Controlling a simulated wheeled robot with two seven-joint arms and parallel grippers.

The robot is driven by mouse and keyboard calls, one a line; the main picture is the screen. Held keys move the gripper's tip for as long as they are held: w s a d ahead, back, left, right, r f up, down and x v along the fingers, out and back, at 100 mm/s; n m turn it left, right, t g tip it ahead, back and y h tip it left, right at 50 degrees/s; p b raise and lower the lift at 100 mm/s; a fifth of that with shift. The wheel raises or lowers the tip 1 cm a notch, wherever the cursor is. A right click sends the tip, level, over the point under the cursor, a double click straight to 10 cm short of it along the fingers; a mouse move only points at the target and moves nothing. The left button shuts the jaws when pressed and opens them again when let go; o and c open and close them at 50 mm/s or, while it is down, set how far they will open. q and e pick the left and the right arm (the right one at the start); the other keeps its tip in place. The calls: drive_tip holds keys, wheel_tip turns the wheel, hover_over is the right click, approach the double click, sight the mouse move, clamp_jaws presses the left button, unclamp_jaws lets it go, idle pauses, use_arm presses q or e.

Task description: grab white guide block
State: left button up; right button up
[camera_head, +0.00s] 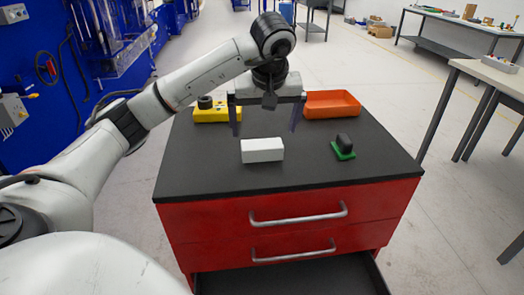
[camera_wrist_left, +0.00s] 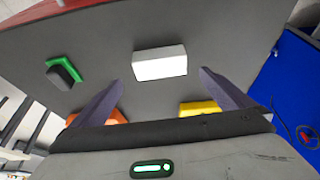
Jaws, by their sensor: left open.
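The white guide block (camera_head: 262,151) lies on the black top of the red drawer cabinet, near its middle. It also shows in the left wrist view (camera_wrist_left: 160,63), ahead of the fingers and roughly centred between them. My left gripper (camera_head: 265,130) is open and empty above the cabinet top, behind the block in the head view. Its two fingers (camera_wrist_left: 155,88) are spread wider than the block in the left wrist view and do not appear to touch it. My right gripper is not in view.
A green base with a dark block (camera_head: 344,147) sits to the right. An orange tray (camera_head: 331,104) and a yellow block with dark knobs (camera_head: 217,114) stand at the back. The cabinet (camera_head: 290,210) has a partly open bottom drawer. The front of its top is clear.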

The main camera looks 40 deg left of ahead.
sight(262, 144)
use_arm(q)
drive_tip(key=x, duration=0.9)
drive_tip(key=shift+w+a+p, duration=0.1)
drive_tip(key=shift+p, duration=0.3)
drive_tip(key=shift+c, duration=0.4)
drive_tip(key=c, duration=1)
